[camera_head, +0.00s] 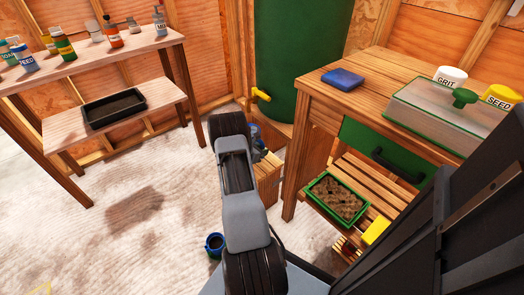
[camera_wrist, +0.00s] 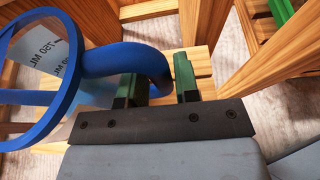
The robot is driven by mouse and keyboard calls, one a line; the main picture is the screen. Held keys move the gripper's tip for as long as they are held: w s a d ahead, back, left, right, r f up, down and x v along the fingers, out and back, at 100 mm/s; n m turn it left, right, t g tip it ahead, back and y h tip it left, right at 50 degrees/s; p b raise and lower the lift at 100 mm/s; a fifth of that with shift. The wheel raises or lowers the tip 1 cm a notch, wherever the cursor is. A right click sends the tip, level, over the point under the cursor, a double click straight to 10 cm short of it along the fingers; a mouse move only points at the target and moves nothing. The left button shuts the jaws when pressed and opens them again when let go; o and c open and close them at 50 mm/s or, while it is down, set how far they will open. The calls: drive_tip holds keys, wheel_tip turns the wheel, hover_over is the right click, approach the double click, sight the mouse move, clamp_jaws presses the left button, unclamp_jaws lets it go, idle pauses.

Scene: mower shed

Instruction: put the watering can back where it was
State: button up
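A thick curved blue part reaches right and bends down by my green fingers. My gripper (camera_wrist: 158,85) has its fingers apart, with that blue part between or just beyond them. Pale wooden slats show in the gap, and I see no firm grip. In the head view only a bit of the can's blue (camera_head: 257,133) shows past my arm, by the low wooden crate (camera_head: 266,180); the rest is hidden.
A green barrel (camera_head: 300,60) with a yellow tap stands behind. A wooden bench (camera_head: 385,75) at right bears a blue block and a clear-lidded box; its slatted shelf holds a green tray (camera_head: 338,199). A blue pot (camera_head: 214,243) stands on the floor. Floor at left is clear.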

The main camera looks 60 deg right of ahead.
drive_tip(key=shift+o, duration=1.4)
drive_tip(key=shift+r, duration=0.1)
drive_tip(key=shift+r+p, duration=0.25)
drive_tip(key=shift+p, duration=0.05)
drive_tip(key=w+a+r+m+t+y+p, duration=0.15)
drive_tip(key=a+r+m, duration=0.25)
drive_tip(key=a+r, duration=0.75)
drive_tip(key=w+a+r+m+g+y+p, duration=0.1)
drive_tip(key=w+a+r+m+y, duration=0.2)
drive_tip(key=a+r, duration=0.85)
drive_tip(key=s+a+r+m+t+y, duration=0.1)
drive_tip(key=s+a+m+t+y, duration=0.1)
drive_tip(key=a, duration=0.6)
drive_tip(key=s+a+r+m+t+y, duration=0.2)
drive_tip(key=s+a+m+y, duration=0.1)
drive_tip(key=a, duration=0.6)
drive_tip(key=s+a+r+m+t+y, duration=0.1)
drive_tip(key=s+a+m+t+y, duration=0.1)
drive_tip(key=a, duration=0.7)
drive_tip(key=shift+s+a+r+y, duration=0.15)
drive_tip(key=shift+s+r+y, duration=0.15)
drive_tip(key=shift+s+y, duration=0.45)
